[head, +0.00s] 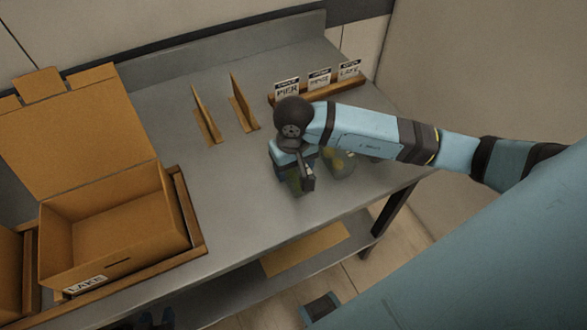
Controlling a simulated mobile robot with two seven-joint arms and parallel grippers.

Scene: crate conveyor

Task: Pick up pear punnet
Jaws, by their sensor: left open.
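A small punnet with dark green contents (293,186) stands on the grey table below my right gripper (306,176), which partly hides it. A clear punnet with yellow-green contents (340,164) stands just to the right, partly covered by my right arm.
An open cardboard box labelled LAKE (115,234) sits in a wooden frame at left, its flap raised. Two upright cardboard dividers (241,104) stand behind. A wooden rack (335,90) with three label cards is at the back. The table middle (215,190) is clear.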

